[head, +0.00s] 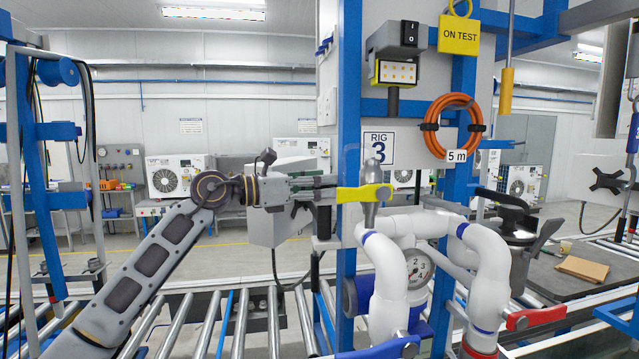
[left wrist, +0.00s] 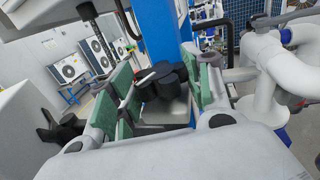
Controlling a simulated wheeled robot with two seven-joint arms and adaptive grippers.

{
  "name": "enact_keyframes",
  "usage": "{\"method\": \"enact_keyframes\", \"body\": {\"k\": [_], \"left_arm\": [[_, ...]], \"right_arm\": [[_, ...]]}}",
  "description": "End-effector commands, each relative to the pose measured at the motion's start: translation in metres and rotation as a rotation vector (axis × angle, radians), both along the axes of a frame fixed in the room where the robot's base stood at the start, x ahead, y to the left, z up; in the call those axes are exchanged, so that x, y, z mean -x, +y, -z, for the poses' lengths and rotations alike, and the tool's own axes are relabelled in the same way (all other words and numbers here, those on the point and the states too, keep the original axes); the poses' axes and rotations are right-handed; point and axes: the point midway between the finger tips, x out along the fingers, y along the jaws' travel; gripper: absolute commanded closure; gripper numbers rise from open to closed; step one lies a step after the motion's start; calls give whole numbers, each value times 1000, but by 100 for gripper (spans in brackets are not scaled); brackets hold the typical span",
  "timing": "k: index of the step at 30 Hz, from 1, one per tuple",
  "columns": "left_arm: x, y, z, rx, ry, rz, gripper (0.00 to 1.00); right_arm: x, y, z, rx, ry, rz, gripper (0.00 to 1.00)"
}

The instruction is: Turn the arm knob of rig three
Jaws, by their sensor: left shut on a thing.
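Rig three is marked by a white "RIG 3" sign (head: 379,148) on its blue frame. My left gripper (head: 328,188) reaches in from the left, level, with its fingers at the blue post. In the left wrist view, the green finger pads (left wrist: 158,88) stand on both sides of a black lobed knob (left wrist: 164,78) before the blue post. The gripper is shut on this knob, which looks like the arm knob. In the head view the knob is hidden by the fingers and post. My right gripper is not in view.
A yellow lever (head: 364,194) sits just right of the fingers. White pipes (head: 385,275) and a gauge (head: 418,269) stand close below. A pale box (head: 275,228) is just behind the gripper. Rollers (head: 240,325) run below. An orange hose coil (head: 453,104) hangs above.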

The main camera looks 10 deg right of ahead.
Motion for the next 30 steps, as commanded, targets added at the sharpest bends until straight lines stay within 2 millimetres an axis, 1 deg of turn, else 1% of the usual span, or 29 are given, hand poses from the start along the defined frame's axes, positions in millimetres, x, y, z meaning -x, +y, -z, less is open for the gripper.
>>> {"method": "enact_keyframes", "body": {"k": [10,30], "left_arm": [[-3,0,-1,1,3,116,74],[-5,0,-2,-1,2,349,74]], "right_arm": [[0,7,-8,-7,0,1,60],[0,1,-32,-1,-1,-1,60]]}}
